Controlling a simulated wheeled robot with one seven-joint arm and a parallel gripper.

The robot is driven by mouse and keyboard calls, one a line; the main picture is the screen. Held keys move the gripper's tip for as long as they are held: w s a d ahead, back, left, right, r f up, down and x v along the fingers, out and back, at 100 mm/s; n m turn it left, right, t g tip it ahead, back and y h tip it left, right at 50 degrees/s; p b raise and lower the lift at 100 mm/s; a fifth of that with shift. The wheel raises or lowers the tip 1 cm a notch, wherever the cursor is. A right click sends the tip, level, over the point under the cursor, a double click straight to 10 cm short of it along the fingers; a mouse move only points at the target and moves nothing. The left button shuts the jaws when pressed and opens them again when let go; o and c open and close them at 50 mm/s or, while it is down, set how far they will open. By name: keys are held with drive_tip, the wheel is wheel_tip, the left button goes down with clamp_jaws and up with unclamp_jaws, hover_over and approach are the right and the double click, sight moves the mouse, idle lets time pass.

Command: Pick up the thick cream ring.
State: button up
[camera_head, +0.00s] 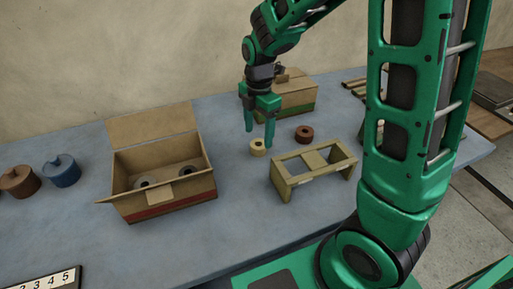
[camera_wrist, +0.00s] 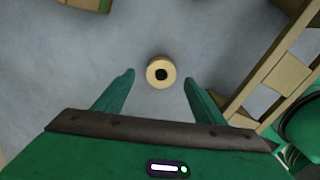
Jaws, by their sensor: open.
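The thick cream ring (camera_head: 257,147) lies on the blue-grey table, in front of the closed cardboard box. My green gripper (camera_head: 259,134) points down and is open. In the wrist view the tips of my gripper (camera_wrist: 159,77) lie to the left and right of the ring, with clear gaps on both sides. The ring appears a little beyond the line of the fingertips there. Nothing is between the fingers that I can see being touched.
A dark red ring (camera_head: 304,133) lies right of the cream ring. A tan wooden frame (camera_head: 283,185) stands nearby; it also shows in the wrist view (camera_wrist: 270,75). An open carton (camera_head: 165,200) with grey rolls is left. A closed box (camera_head: 290,97) is behind. Table between carton and ring is clear.

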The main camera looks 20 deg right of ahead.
sight(258, 143)
drive_tip(key=shift+f, duration=1.65)
drive_tip(key=c, duration=1.2)
drive_tip(key=shift+r, duration=0.15)
